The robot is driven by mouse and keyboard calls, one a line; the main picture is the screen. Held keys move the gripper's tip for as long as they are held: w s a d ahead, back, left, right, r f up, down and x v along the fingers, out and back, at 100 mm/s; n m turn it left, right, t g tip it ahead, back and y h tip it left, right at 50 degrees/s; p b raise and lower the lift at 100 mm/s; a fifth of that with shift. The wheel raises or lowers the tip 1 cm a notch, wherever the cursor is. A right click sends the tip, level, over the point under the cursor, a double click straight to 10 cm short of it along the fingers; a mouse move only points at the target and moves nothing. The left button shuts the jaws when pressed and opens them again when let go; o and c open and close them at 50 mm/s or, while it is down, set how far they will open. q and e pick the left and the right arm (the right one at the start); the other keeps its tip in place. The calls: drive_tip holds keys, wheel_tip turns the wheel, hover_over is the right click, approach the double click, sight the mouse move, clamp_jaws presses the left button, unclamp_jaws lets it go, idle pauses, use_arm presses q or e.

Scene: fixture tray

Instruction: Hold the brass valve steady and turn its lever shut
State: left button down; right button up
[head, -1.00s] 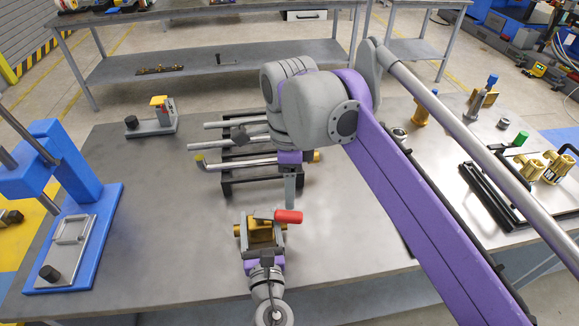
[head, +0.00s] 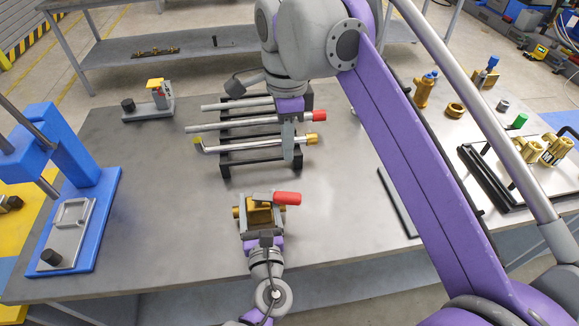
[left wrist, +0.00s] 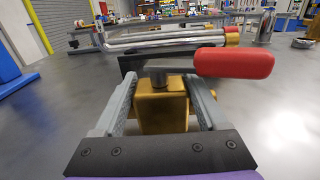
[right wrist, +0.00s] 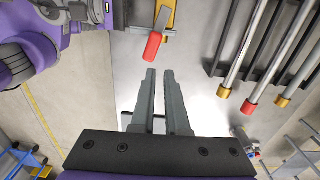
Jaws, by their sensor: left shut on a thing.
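The brass valve (head: 260,216) is in my left gripper (head: 260,226), low in the middle of the head view. In the left wrist view the left fingers clamp the square brass body (left wrist: 163,108) from both sides. Its lever has a red handle (head: 287,198) pointing right, roughly in line with the valve's brass side ends. My right gripper (head: 289,158) is beyond the valve, beside the rack, touching neither the valve nor the handle. In the right wrist view its fingers are narrowly apart and empty, with the red handle (right wrist: 152,47) ahead of the tips.
A black rack (head: 226,171) with several metal rods lies beyond the valve. A blue press (head: 97,225) stands at the left. Brass fittings (head: 425,90) and a tray with more valves are at the right. The table is clear around the valve.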

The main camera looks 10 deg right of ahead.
sight(277, 199)
drive_tip(key=w+n, duration=0.2)
drive_tip(key=n, duration=0.1)
drive_tip(key=w+d+n+g, duration=0.1)
drive_tip(key=w+n, duration=0.1)
drive_tip(key=n, duration=0.2)
drive_tip(key=w+f+n, duration=0.1)
drive_tip(key=w+n, duration=0.1)
drive_tip(key=n, duration=0.2)
drive_tip(key=shift+w+d+f+g, duration=0.1)
drive_tip(key=shift+d+g, duration=0.25)
drive_tip(key=shift+g, duration=0.05)
clamp_jaws()
drive_tip(key=s+a+f+n, duration=0.1)
drive_tip(key=s+f+n, duration=0.2)
drive_tip(key=f, duration=0.7)
drive_tip(key=shift+s+f+n+g+y, duration=0.3)
drive_tip(key=shift+s+n+y, duration=0.1)
drive_tip(key=shift+s, duration=0.6)
